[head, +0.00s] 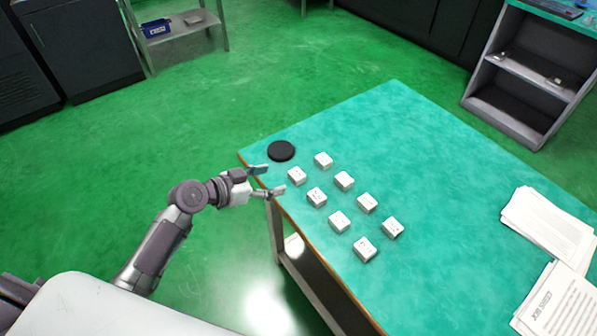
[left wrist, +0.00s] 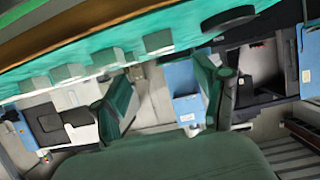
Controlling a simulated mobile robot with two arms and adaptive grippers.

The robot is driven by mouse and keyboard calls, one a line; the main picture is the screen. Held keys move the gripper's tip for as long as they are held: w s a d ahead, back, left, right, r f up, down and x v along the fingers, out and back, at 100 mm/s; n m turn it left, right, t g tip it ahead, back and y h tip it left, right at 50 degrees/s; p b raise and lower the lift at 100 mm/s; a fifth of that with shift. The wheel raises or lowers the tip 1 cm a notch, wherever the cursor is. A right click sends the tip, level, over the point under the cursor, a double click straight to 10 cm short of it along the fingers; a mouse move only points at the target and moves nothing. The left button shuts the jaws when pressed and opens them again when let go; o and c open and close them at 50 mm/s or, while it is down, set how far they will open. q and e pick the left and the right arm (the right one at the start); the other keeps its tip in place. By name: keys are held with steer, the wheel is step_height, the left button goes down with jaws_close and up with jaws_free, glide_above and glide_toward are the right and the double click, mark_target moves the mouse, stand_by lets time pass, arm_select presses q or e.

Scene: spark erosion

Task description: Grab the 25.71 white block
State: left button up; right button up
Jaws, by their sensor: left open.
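Several small white blocks stand in two rows on the green table (head: 440,150). The nearest to my gripper is a white block (head: 297,176); others include a far block (head: 323,160) and a near-end block (head: 365,249). Their top marks are too small to read, so I cannot tell which is 25.71. My left gripper (head: 268,180) is open and empty at the table's left edge, just left of the nearest block and apart from it. In the left wrist view its fingers (left wrist: 165,95) are spread, with blocks (left wrist: 158,41) along the tabletop above. My right gripper is not seen.
A black round disc (head: 281,151) lies at the table's far left corner, close to my gripper. Paper stacks (head: 547,222) lie at the right. The table's middle is clear. A grey shelf unit (head: 528,75) stands beyond the table.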

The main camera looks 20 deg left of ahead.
mark_target(295, 174)
arm_select(q)
steer(key=x, duration=0.3)
steer(key=shift+w, duration=0.1)
steer(key=shift+w+f, duration=0.25)
steer(key=shift+w, duration=0.05)
steer(key=shift+w+d+f+p, duration=0.15)
steer(key=shift+w+d+p, duration=0.15)
steer(key=shift+d+p, duration=0.1)
steer(key=x, duration=0.4)
steer(key=shift+w+f+p, duration=0.15)
steer(key=shift+f+p, duration=0.15)
steer(key=shift+p, duration=0.1)
jaws_close()
steer(key=shift+r, duration=0.15)
